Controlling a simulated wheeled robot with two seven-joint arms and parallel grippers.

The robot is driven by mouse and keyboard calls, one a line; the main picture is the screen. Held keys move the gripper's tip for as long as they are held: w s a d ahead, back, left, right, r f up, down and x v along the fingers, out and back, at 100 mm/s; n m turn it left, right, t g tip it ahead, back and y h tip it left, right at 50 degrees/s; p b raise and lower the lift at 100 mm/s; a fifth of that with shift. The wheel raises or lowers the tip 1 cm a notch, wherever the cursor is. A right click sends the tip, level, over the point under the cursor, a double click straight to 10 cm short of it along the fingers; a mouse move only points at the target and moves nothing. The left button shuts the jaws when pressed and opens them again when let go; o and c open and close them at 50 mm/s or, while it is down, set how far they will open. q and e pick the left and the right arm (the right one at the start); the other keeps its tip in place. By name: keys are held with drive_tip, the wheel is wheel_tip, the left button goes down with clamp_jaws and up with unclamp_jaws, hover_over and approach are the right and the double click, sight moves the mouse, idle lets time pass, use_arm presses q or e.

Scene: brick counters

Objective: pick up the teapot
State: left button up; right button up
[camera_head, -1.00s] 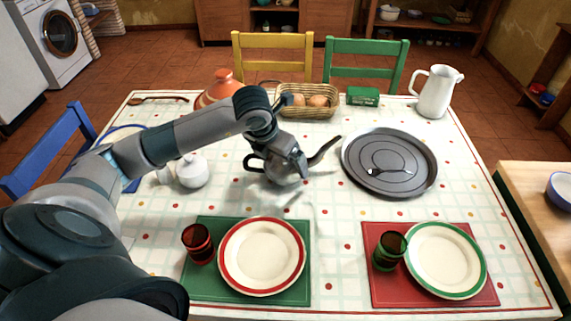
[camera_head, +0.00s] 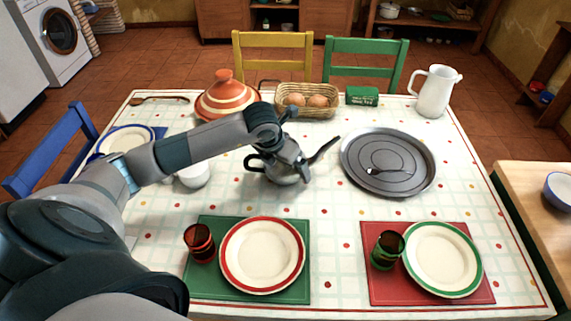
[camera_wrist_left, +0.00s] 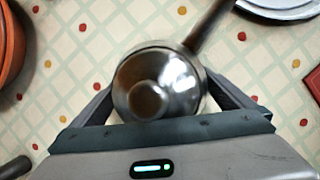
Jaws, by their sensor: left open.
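The teapot (camera_head: 284,176) is shiny dark metal and stands upright in the middle of the table. Its black handle (camera_head: 254,163) points left and its dark spout points right. My left gripper (camera_head: 303,178) is over the teapot and hides part of its top. In the left wrist view the teapot (camera_wrist_left: 165,80) lies between the two spread fingers of the left gripper (camera_wrist_left: 160,102), one on each side of its body. The fingers look apart from it, though I cannot tell whether one touches. My right gripper is in neither view.
A white sugar bowl (camera_head: 195,175) is left, partly behind my arm. A tagine (camera_head: 226,100) and a bread basket (camera_head: 309,111) stand behind. Plates on green and red mats lie in front.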

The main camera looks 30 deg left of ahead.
use_arm(q)
drive_tip(key=c, duration=1.4)
drive_tip(key=shift+w+r, duration=0.1)
drive_tip(key=shift+c, duration=1.3)
drive_tip(key=shift+r, duration=0.1)
drive_tip(key=shift+r, duration=0.45)
drive_tip(key=shift+r+b, duration=0.4)
drive_tip(key=shift+r, duration=0.35)
drive_tip(key=d+r, duration=0.2)
drive_tip(key=d+r+b, duration=0.1)
drive_tip(key=d+r, duration=0.1)
drive_tip(key=d, duration=0.1)
drive_tip(key=shift+d+r, duration=0.3)
drive_tip(key=d+r+b, duration=0.1)
drive_tip(key=d+r, duration=0.2)
drive_tip(key=d, duration=0.3)
drive_tip(key=shift+r, duration=0.4)
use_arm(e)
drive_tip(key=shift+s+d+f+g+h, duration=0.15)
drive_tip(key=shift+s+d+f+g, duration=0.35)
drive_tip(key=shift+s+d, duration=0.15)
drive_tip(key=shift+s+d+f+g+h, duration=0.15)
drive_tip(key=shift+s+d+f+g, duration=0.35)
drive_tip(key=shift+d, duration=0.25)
